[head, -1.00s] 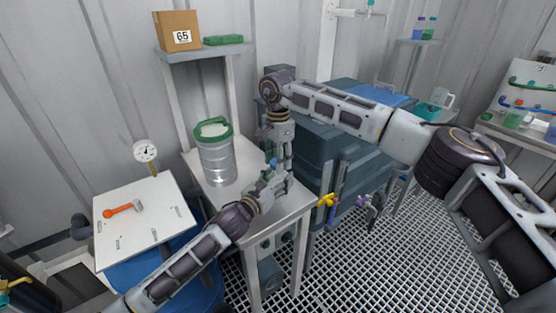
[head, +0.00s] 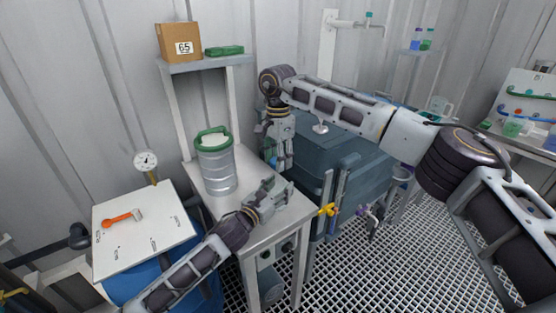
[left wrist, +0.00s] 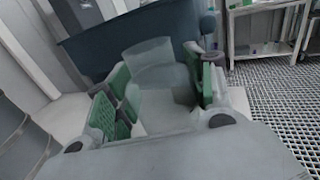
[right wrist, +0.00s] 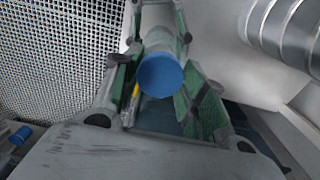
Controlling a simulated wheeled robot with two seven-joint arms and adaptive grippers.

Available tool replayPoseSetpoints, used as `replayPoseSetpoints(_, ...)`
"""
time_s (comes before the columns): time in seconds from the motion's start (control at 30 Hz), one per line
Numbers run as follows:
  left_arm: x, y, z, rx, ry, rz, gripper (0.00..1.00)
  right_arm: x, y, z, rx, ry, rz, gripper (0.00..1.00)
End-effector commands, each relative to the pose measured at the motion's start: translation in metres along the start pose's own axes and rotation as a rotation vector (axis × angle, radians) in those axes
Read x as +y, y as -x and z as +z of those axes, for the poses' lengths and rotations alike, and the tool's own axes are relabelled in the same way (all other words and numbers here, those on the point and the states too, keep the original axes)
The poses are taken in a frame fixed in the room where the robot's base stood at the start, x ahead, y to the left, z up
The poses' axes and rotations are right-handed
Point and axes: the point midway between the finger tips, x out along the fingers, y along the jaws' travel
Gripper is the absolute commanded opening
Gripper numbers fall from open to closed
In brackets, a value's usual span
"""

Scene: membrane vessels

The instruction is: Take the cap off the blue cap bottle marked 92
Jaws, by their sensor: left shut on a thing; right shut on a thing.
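My left gripper (head: 276,192) is shut on a clear, translucent bottle (left wrist: 150,78), with its green pads on both sides. No cap shows on the bottle in the left wrist view. I cannot read a number on it. My right gripper (head: 279,166) points down, above and behind the left one in the head view. It is shut on a blue cap (right wrist: 160,75), which sits between its green pads. A pale cylinder shows beyond the cap in the right wrist view, and I cannot tell how it relates to the cap.
A silver canister with a green rim (head: 216,165) stands on the white table (head: 240,225), beside my left gripper. A dark teal chest (head: 345,165) and a yellow valve handle (head: 328,210) are to the right.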

Motion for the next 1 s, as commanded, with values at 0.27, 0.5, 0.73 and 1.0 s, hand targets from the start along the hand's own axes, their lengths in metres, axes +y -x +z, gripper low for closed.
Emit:
replayPoseSetpoints(0.27, 0.000, 0.000, 0.000, 0.000, 0.000, 0.000, 0.79, 0.000, 0.000, 0.000, 0.000, 0.000, 0.000, 0.13)
replayPoseSetpoints(0.5, 0.000, 0.000, 0.000, 0.000, 0.000, 0.000, 0.79, 0.000, 0.000, 0.000, 0.000, 0.000, 0.000, 0.13)
replayPoseSetpoints(0.73, 0.000, 0.005, 0.000, 0.001, 0.000, 0.000, 0.79, 0.000, 0.000, 0.000, 0.001, 0.000, 0.000, 0.13)
replayPoseSetpoints(1.0, 0.001, 0.026, -0.001, 0.001, -0.001, 0.001, 0.79, 0.000, 0.000, 0.000, 0.001, 0.000, 0.000, 0.13)
